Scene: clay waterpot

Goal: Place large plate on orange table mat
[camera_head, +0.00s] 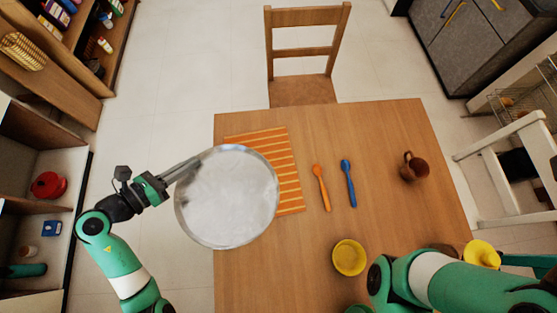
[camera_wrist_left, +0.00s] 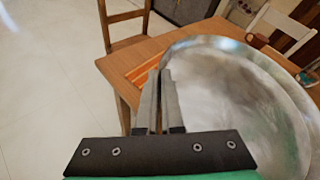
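The large plate (camera_head: 228,197) is a round silver metal disc held by its rim in my left gripper (camera_head: 198,163), which is shut on its upper left edge. In the head view it overlaps the lower left part of the orange striped table mat (camera_head: 288,178) and hangs partly past the table's left edge. The plate also fills the right side of the left wrist view (camera_wrist_left: 235,105), with the left gripper's fingers (camera_wrist_left: 160,80) at its rim and a strip of the mat (camera_wrist_left: 143,72) behind. My right arm is at the lower right; its gripper is not in view.
The wooden table (camera_head: 385,135) bears an orange spoon (camera_head: 321,187), a blue spoon (camera_head: 348,183), a brown clay pot (camera_head: 413,167) and a yellow bowl (camera_head: 349,257) right of the mat. A wooden chair (camera_head: 303,90) stands at the far side. Another yellow item (camera_head: 482,254) is near my right arm.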

